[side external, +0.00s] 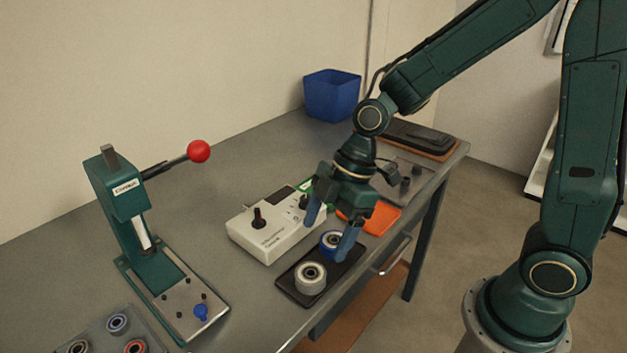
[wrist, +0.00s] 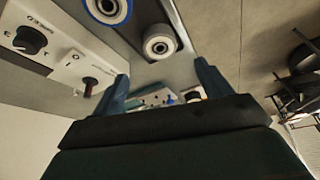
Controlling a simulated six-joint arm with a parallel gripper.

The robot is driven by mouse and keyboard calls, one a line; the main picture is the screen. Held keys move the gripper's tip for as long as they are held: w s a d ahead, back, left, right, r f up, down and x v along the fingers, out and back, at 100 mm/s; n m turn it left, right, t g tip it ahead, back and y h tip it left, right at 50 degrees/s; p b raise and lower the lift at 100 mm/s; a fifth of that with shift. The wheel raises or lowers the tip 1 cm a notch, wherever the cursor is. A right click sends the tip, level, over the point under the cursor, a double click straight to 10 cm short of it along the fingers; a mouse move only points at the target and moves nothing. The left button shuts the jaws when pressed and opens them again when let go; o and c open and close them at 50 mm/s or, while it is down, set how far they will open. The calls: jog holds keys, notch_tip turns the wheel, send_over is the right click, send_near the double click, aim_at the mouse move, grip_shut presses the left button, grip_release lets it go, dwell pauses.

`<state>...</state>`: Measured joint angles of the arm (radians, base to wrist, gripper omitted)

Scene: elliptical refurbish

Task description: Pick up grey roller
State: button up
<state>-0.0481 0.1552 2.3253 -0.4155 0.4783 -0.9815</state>
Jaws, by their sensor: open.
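The grey roller (side external: 311,277) sits on the front-left part of a black tray (side external: 289,289). It also shows in the wrist view (wrist: 160,44) near the top, on the same dark tray. A blue-rimmed roller (side external: 330,242) stands behind it on the tray, partly hidden by a finger; it shows at the top of the wrist view (wrist: 108,8). My gripper (side external: 329,240) is open and empty, with its blue fingers pointing down over the rear part of the tray. In the wrist view the two fingers (wrist: 163,86) are spread apart with nothing between them.
A white control box (side external: 275,238) with black knobs stands left of the tray. An orange cloth (side external: 382,219) lies behind it. A green press (side external: 130,215) with a red-ball lever is at left, a roller tray (side external: 75,330) at front left, a blue bin (side external: 332,95) at the back.

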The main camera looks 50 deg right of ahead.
aim_at(306, 278)
jog(key=shift+x, duration=1.8)
jog(key=shift+f, duration=0.1)
jog(key=shift+x, duration=2.45)
jog(key=shift+s+d, duration=0.1)
jog(key=c, duration=1.1)
notch_tip(306, 278, up, 20)
jog(key=shift+f, duration=0.1)
